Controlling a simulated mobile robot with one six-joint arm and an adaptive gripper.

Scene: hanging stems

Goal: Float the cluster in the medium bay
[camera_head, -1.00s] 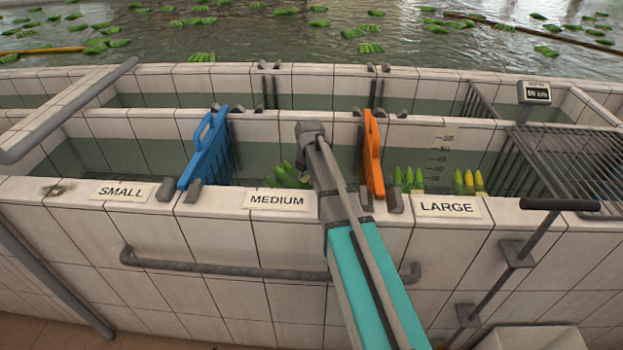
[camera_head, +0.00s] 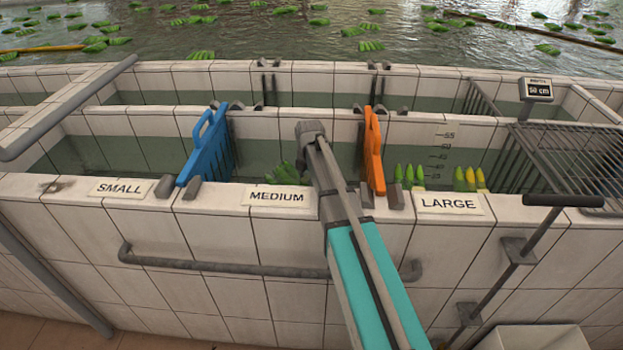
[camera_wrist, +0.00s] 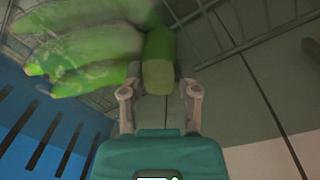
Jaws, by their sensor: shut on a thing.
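The green banana cluster (camera_wrist: 85,50) is in my gripper (camera_wrist: 160,90) in the wrist view. Both fingers are shut on its thick cut stem, and the fruit spreads to the upper left, partly blurred as if under water. In the head view the cluster (camera_head: 288,172) shows at the water in the medium bay, behind the MEDIUM label (camera_head: 276,197). My arm hides part of it and the gripper there. The blue divider (camera_head: 207,148) stands at the bay's left and the orange divider (camera_head: 373,152) at its right.
The large bay, behind the LARGE label (camera_head: 449,204), holds several green and yellow bananas (camera_head: 468,180). The bay behind the SMALL label (camera_head: 119,188) looks empty. A wire rack (camera_head: 570,155) and a small display (camera_head: 536,90) stand at the right.

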